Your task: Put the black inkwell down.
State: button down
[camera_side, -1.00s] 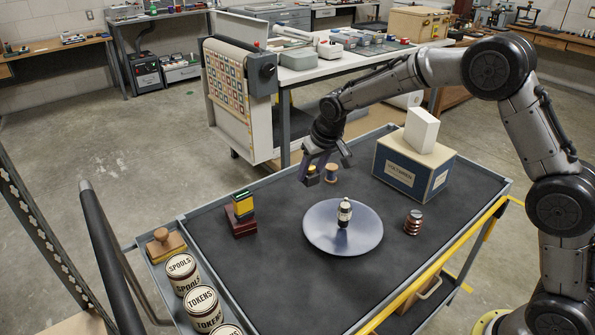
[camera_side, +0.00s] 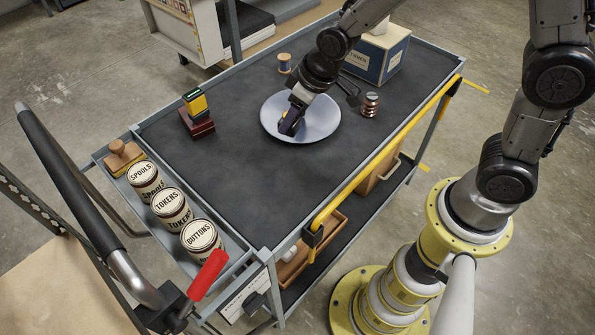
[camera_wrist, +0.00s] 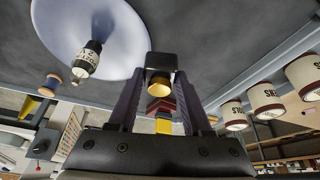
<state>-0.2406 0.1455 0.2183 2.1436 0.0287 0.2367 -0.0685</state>
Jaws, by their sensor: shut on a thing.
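My gripper (camera_side: 291,122) is shut on the black inkwell, a small black block with a gold round part. The inkwell (camera_wrist: 161,63) shows between the fingertips in the wrist view; in the side view it is hard to tell from the dark fingers. The gripper overlaps the blue-grey plate (camera_side: 322,117) in the side view. In the wrist view the inkwell appears at the plate's edge (camera_wrist: 125,35). Its height above the plate or cart cannot be told. A dark labelled bottle (camera_wrist: 87,60) stands on the plate; the gripper hides it in the side view.
The cart's dark top (camera_side: 240,165) is clear in front. Labelled tins (camera_side: 171,208) line the left tray.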

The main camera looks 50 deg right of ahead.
jog(key=shift+n, duration=0.6)
jog(key=shift+s+a+f, duration=0.45)
jog(key=shift+s+f, duration=0.25)
jog(key=shift+s, duration=0.15)
jog(key=shift+s+a+f, duration=0.5)
jog(key=shift+s+f, duration=0.15)
jog(key=shift+s, duration=0.25)
jog(key=shift+s+a+f, duration=0.45)
jog(key=shift+s+f, duration=0.25)
jog(key=shift+s, duration=0.15)
jog(key=shift+f, duration=0.1)
jog(key=shift+s+a+f+y, duration=0.15)
jog(key=shift+f+y, duration=0.15)
jog(key=shift+f, duration=1.5)
jog(key=shift+f, duration=0.15)
jog(key=shift+c, duration=1.7)
grip_release()
